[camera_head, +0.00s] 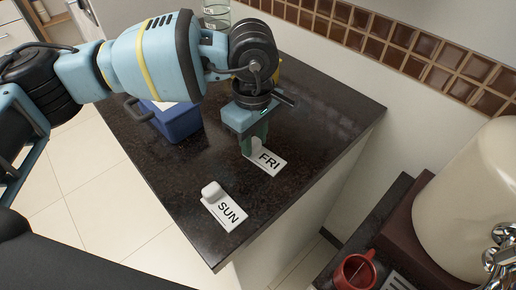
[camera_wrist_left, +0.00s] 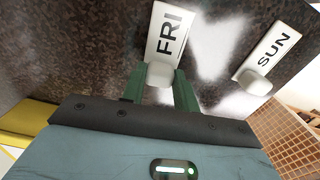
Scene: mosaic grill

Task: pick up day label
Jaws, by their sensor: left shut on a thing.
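The white day label FRI (camera_head: 270,162) lies on the dark counter in the head view, below my left gripper (camera_head: 254,143). My left gripper points down and is shut on the raised knob at one end of the FRI label. In the left wrist view the FRI label (camera_wrist_left: 167,32) shows its text, and its white knob (camera_wrist_left: 160,75) sits between the green fingers. A second white label, SUN (camera_head: 226,211), lies nearer the counter's front corner; it also shows in the left wrist view (camera_wrist_left: 268,49), with its own knob. My right gripper is not in view.
The dark counter (camera_head: 320,115) is clear to the right of the labels. A blue box (camera_head: 180,122) with a handle stands behind my arm. A red mug (camera_head: 355,272) and a large cream container (camera_head: 470,210) are at the lower right. A tiled wall borders the back.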

